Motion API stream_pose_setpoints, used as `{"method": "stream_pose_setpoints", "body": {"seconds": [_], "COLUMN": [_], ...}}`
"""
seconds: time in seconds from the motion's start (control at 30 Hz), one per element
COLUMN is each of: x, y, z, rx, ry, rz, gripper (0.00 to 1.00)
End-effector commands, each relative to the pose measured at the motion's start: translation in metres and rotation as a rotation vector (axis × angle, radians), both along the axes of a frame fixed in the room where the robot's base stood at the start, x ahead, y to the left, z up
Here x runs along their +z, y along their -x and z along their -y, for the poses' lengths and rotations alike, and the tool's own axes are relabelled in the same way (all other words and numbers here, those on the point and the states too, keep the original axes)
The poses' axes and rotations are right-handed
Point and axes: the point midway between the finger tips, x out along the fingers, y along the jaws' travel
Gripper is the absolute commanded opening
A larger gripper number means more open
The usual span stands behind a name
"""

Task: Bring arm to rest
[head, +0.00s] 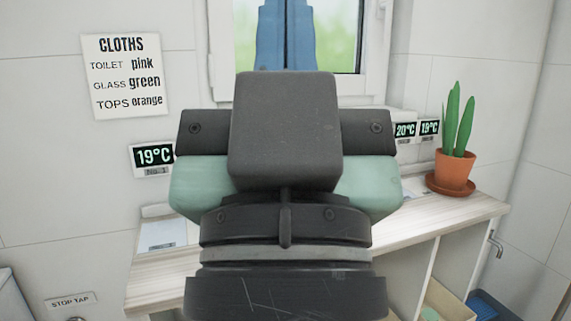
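My gripper (285,125) fills the middle of the head view, seen from behind with the arm's wrist below it. It is raised in front of the window and above the wooden counter (165,283). A dark block hides most of its front. Two blue upright pieces show above the block, close together, and look like its fingers. Their tips and the gap between them are not clear, so I cannot tell whether it is open or holds anything.
A potted plant (455,160) stands at the counter's right end. Small temperature displays (153,156) are on the wall and by the window (345,35). A cloths sign (122,75) hangs at left. Below the counter are open compartments and a blue tray (495,308).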

Motion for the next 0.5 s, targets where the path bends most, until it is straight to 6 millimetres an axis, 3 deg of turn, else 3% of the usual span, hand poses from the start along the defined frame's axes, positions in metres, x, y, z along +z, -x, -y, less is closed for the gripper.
{"method": "stream_pose_setpoints", "body": {"seconds": [0.03, 0.5], "x": [0.034, 0.179], "y": [0.000, 0.000], "z": [0.000, -0.001], "rx": [0.001, 0.004], "ry": [-0.001, -0.001], "rz": [0.000, -0.001], "gripper": [0.00, 0.00]}}
